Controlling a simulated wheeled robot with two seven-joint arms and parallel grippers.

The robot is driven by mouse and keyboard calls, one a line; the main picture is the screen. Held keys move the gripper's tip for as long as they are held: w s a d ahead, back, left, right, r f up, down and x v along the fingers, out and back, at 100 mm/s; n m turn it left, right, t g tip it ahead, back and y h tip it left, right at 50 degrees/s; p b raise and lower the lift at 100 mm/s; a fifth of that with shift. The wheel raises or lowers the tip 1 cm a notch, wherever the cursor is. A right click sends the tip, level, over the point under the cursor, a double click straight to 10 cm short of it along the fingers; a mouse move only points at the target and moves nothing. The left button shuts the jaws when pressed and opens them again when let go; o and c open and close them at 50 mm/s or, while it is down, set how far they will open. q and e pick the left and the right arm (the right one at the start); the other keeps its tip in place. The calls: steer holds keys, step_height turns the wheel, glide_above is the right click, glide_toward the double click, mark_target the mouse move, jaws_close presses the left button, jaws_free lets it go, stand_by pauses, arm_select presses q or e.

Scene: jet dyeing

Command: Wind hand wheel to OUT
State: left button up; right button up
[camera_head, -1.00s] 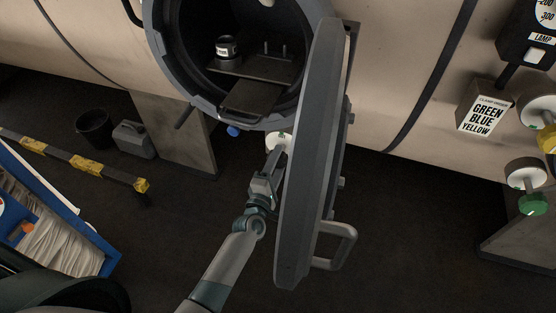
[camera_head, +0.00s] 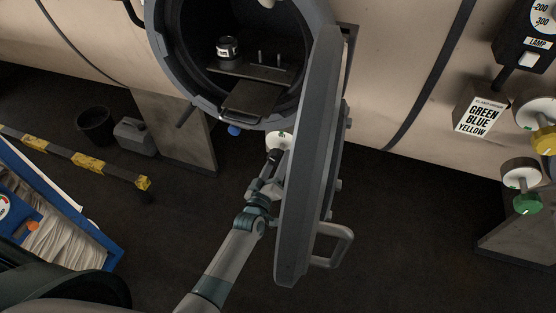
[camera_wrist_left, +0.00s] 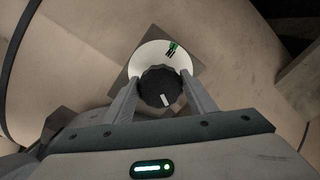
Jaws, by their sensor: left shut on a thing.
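The hand wheel is a black ribbed knob (camera_wrist_left: 160,88) with a white mark, in front of a round white dial (camera_wrist_left: 150,55) bearing a green mark and black lettering too small to read. In the left wrist view the fingers of my left gripper (camera_wrist_left: 163,92) lie on both sides of the knob and are shut on it. The knob's white mark points toward the lower right, away from the green mark. In the head view the dial (camera_head: 278,140) shows below the vessel mouth, and my left gripper (camera_head: 273,158) reaches it beside the open door. My right gripper is not seen.
The thick grey door (camera_head: 310,160) stands open just right of my left arm, with a handle (camera_head: 335,247) low on it. The round vessel opening (camera_head: 245,50) holds a shelf and a black pot. A blue cart (camera_head: 60,215) and a yellow-black barrier (camera_head: 85,160) stand left.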

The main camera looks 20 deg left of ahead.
arm_select(q)
steer(key=m, duration=0.5)
steer(key=shift+a+f+m+p, duration=0.1)
steer(key=shift+f+m+p, duration=0.05)
steer(key=shift+m+p, duration=0.15)
steer(key=m, duration=0.5)
steer(key=shift+a, duration=0.15)
steer(key=o, duration=1.1)
steer(key=shift+c, duration=0.2)
steer(key=shift+s, duration=0.1)
steer(key=shift+s+f, duration=0.1)
steer(key=shift+s, duration=0.45)
steer(key=s+b, duration=0.3)
steer(key=s, duration=1.3)
steer(key=shift+a+b, duration=0.3)
steer(key=shift+b, duration=0.05)
